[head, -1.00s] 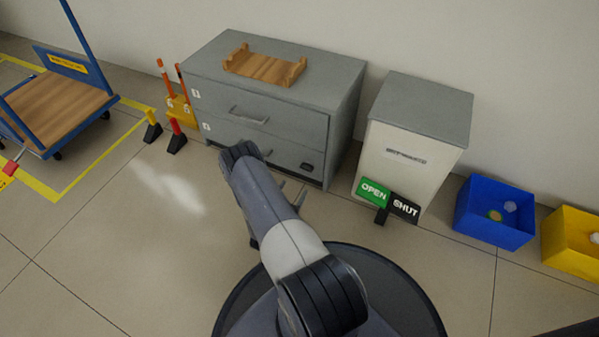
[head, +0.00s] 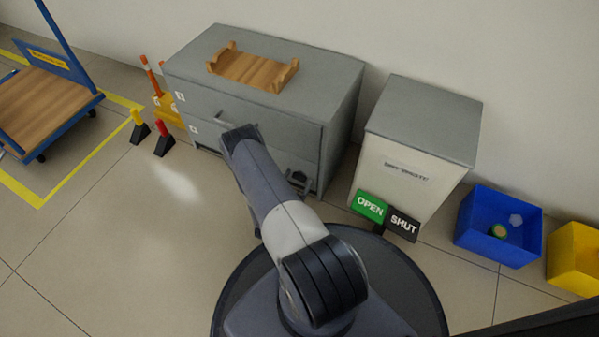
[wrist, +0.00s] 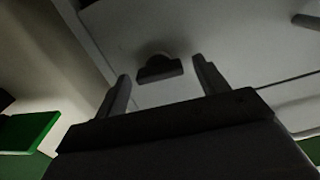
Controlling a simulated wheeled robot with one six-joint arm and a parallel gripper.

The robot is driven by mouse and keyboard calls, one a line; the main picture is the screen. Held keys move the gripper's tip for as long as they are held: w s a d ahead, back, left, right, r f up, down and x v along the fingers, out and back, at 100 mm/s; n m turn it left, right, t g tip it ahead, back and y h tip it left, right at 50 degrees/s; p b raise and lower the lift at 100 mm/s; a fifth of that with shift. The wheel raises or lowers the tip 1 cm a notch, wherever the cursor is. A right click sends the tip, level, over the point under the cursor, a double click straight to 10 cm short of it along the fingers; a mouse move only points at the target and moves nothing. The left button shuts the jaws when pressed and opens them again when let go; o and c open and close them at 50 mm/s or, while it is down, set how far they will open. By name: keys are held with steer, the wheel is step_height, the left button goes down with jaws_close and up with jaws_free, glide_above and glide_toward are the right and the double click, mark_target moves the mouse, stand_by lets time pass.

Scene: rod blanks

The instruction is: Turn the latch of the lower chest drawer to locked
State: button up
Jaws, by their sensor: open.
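The grey chest (head: 345,120) stands against the wall with two drawers that look closed. Its lower drawer front (head: 206,142) is mostly hidden behind my arm. The dark latch (head: 297,177) is at the right end of that front. In the wrist view the latch (wrist: 158,68) is a short dark bar on a round base, lying nearly crosswise in the picture. I cannot tell whether it stands at locked. My gripper (wrist: 160,72) is open, with one finger on each side of the latch in the picture and no visible contact. In the head view my arm hides most of the gripper.
A wooden cradle (head: 253,68) sits on the chest. A pale cabinet (head: 405,170) stands to the right, with a green OPEN and black SHUT sign (head: 386,215) before it. Blue (head: 500,225) and yellow (head: 575,255) bins are further right. A trolley (head: 40,105) is at left.

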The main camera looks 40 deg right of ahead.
steer(key=c, duration=1)
steer(key=shift+n, duration=0.4)
steer(key=o, duration=1)
steer(key=shift+a, duration=0.1)
